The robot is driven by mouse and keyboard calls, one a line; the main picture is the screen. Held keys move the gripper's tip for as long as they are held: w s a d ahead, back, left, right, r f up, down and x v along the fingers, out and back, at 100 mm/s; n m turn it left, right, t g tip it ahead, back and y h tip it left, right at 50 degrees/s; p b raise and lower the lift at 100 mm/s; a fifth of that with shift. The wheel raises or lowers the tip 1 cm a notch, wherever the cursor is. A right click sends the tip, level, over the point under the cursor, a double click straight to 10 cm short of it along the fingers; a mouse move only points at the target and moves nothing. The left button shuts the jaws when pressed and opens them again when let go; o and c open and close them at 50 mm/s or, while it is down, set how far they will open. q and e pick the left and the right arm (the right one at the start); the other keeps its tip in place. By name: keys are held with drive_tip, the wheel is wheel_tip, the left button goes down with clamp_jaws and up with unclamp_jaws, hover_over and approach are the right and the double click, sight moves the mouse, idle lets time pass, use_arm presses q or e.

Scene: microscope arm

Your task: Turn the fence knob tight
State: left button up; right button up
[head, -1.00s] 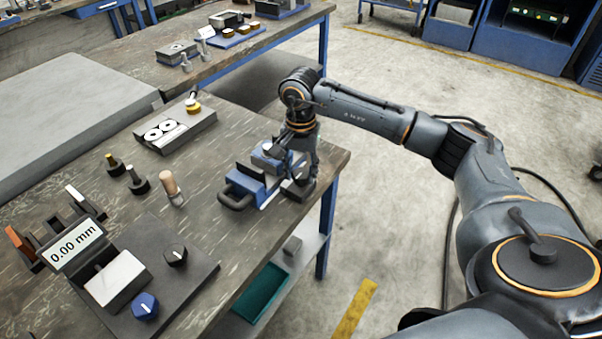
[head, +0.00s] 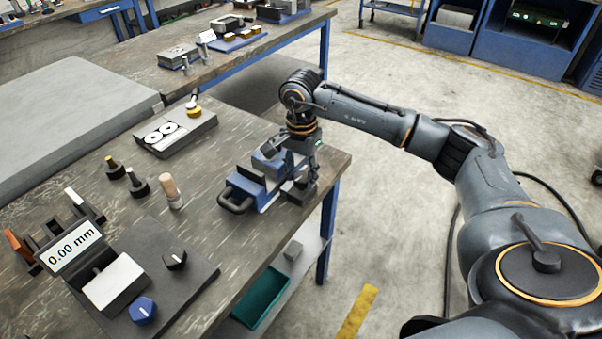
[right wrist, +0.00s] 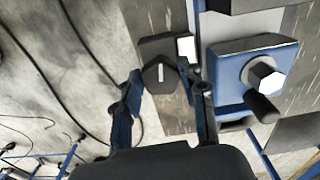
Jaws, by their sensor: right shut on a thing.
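The fence knob (right wrist: 160,75) is dark with a white line on top and sits on a dark block beside the blue fixture in the right wrist view. My right gripper (right wrist: 161,78) has one finger on each side of the knob and is shut on it. In the head view my right gripper (head: 303,174) points down at the right end of the blue fixture (head: 252,186), near the bench edge. There its fingers hide the knob. A silver hex head (right wrist: 263,75) shows on the fixture in the right wrist view. My left gripper is not in view.
A panel with a black knob (head: 175,258), a blue knob (head: 143,308) and a display (head: 73,244) reading 0.00 mm stands at the front left. A wooden-handled tool (head: 171,190) stands left of the fixture. Floor lies open beyond the bench edge.

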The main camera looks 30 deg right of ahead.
sight(301, 177)
drive_tip(key=o, duration=1.1)
drive_tip(key=shift+o, duration=0.2)
wheel_tip(301, 177, up, 12)
